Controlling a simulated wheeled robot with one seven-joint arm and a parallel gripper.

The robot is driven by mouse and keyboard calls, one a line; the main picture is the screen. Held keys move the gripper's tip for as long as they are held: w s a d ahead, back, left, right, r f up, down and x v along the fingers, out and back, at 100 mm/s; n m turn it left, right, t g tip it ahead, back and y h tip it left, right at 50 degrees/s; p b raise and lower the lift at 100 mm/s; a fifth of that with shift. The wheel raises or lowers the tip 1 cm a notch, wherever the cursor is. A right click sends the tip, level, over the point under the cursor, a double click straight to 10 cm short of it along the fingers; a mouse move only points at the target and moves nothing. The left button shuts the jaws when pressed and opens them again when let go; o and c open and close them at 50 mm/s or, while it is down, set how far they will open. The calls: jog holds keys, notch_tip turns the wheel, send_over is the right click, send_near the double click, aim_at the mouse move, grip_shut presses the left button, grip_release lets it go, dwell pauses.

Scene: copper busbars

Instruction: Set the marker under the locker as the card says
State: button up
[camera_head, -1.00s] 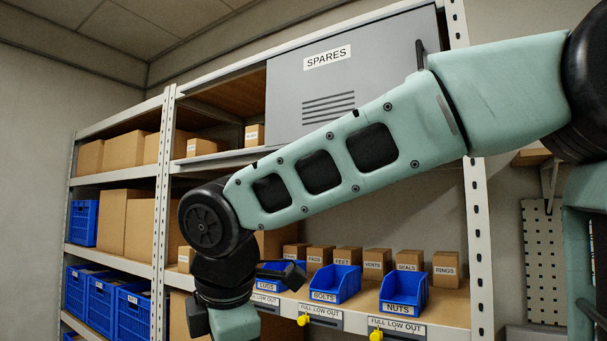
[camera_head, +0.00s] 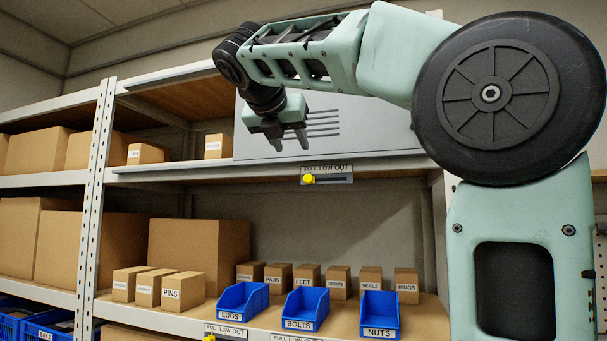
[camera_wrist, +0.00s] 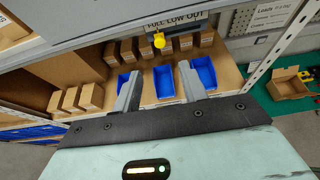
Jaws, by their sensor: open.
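The grey locker (camera_head: 390,135) sits on the upper shelf, its upper part hidden behind my arm. Under it, on the shelf edge, is a strip (camera_head: 335,180) reading FULL LOW OUT with a yellow marker (camera_head: 309,178). The marker is at the strip's left end, below FULL. The marker (camera_wrist: 159,40) also shows in the wrist view, beyond my fingertips. My gripper (camera_head: 290,141) is open and empty, in front of the locker and above the marker, apart from it. Its two fingers show in the wrist view (camera_wrist: 160,85). I cannot make out a card.
Blue bins LUGS (camera_head: 243,301), BOLTS (camera_head: 305,309) and NUTS (camera_head: 380,314) stand on the lower shelf, small boxes behind them. Another yellow marker (camera_head: 209,338) sits below LUGS. An open carton (camera_wrist: 288,85) lies at the right in the wrist view. Space before the locker's strip looks clear.

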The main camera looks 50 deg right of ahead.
aim_at(308, 177)
jog(key=p+x, duration=0.2)
jog(key=x, duration=1.1)
jog(key=shift+w+f, duration=0.1)
jog(key=shift+w, duration=0.05)
grip_shut()
